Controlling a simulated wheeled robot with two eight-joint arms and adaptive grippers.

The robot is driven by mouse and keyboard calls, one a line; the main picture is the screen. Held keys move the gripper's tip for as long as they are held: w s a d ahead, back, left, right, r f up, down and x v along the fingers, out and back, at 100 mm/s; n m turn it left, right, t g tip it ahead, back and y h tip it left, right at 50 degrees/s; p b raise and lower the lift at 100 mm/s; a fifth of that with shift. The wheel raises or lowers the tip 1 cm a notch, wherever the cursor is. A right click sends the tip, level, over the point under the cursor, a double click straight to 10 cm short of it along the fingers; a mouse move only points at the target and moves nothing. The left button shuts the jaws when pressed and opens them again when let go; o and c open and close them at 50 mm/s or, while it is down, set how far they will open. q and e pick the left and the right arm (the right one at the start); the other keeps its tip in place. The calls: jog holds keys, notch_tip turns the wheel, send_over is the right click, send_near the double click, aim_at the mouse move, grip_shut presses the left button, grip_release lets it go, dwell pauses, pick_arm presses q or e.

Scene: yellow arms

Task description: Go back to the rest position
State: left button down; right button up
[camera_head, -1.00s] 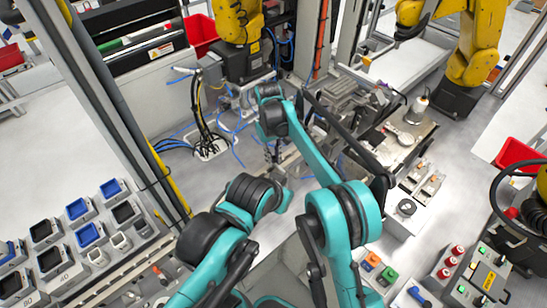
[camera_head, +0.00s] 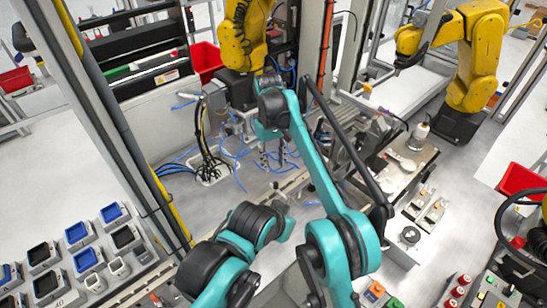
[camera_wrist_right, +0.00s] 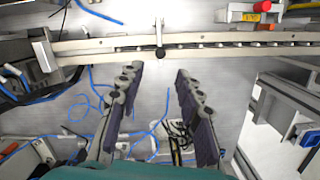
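My right gripper (camera_head: 273,164) hangs near the middle of the head view, at the end of the teal right arm. Its two dark fingers point down over the pale floor and cables. In the right wrist view the gripper (camera_wrist_right: 157,74) is open, with two rows of grey pads apart and nothing held between them. My left arm (camera_head: 235,250) is folded low in the head view; its gripper does not show.
A rail (camera_wrist_right: 240,44) crosses ahead of the right fingers, and blue cables (camera_wrist_right: 100,100) lie around. A machine fixture (camera_head: 355,135) stands right of the right arm. A panel of square devices (camera_head: 85,250) is at lower left. Yellow robot arms (camera_head: 478,60) stand behind.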

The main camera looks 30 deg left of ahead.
jog(key=shift+a+r, duration=0.1)
jog(key=shift+r, duration=0.7)
jog(key=w+d+r+m+t+y+b, duration=0.1)
jog(key=w+d+r, duration=0.1)
jog(key=d, duration=0.5)
jog(key=w+d+r+m+b, duration=0.2)
jog(key=d, duration=0.4)
jog(key=s+d+m+t+y+b, duration=0.1)
jog(key=s+d+m+t+b, duration=0.25)
jog(key=d, duration=1.35)
jog(key=s+d+f+m+t+b, duration=0.3)
jog(key=s+d+f+m+b, duration=0.1)
jog(key=s+d+f, duration=1.1)
jog(key=s+d, duration=0.2)
jog(key=d, duration=0.2)
jog(key=shift+s+d+f+m+h, duration=0.15)
jog(key=shift+s+f+m+h, duration=0.1)
jog(key=shift+f+m+h, duration=0.15)
